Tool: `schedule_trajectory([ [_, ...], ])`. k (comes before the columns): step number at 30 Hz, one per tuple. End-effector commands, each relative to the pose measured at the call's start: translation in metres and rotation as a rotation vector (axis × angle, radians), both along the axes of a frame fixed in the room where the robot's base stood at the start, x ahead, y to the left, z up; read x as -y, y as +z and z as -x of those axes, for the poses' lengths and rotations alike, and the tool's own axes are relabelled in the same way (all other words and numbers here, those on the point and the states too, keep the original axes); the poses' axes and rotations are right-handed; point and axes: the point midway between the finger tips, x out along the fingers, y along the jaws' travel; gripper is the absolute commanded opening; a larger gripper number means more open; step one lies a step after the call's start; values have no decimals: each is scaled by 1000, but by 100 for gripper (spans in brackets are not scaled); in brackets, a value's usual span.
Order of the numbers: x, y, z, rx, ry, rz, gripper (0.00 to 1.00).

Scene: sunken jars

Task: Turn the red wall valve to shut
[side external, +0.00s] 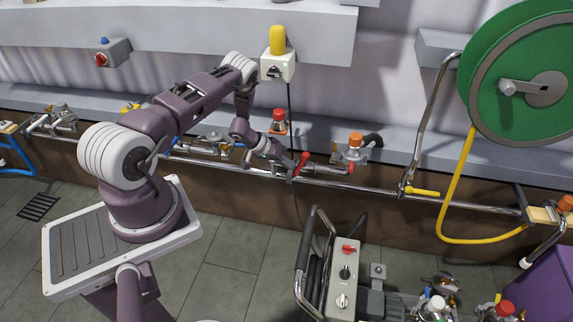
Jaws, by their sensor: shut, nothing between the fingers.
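A red lever handle (301,163) stands up from the metal pipe along the wall, at mid-picture. It looks like the red wall valve, tilted up to the right. My gripper (284,157) is at the end of my purple arm, just left of the red handle. It is shut and empty. I cannot tell whether it touches the handle, and the valve body is partly hidden behind the gripper.
A red-capped fitting (279,120) and an orange-capped fitting (355,142) stand close by. A pump cart (343,285) is below, a green hose reel (520,70) with yellow hose at right. A grey box with a red knob (100,59) is at upper left.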

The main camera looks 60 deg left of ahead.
Motion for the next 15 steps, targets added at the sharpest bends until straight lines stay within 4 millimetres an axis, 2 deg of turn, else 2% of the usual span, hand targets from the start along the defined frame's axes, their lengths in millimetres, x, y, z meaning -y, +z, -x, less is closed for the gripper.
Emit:
schedule_trajectory([
  [3, 10, 0, -2, -1, 86, 6, 0],
  [6, 16, 0, -5, -2, 92, 3, 0],
  [15, 18, 0, -5, -1, 87, 4, 0],
])
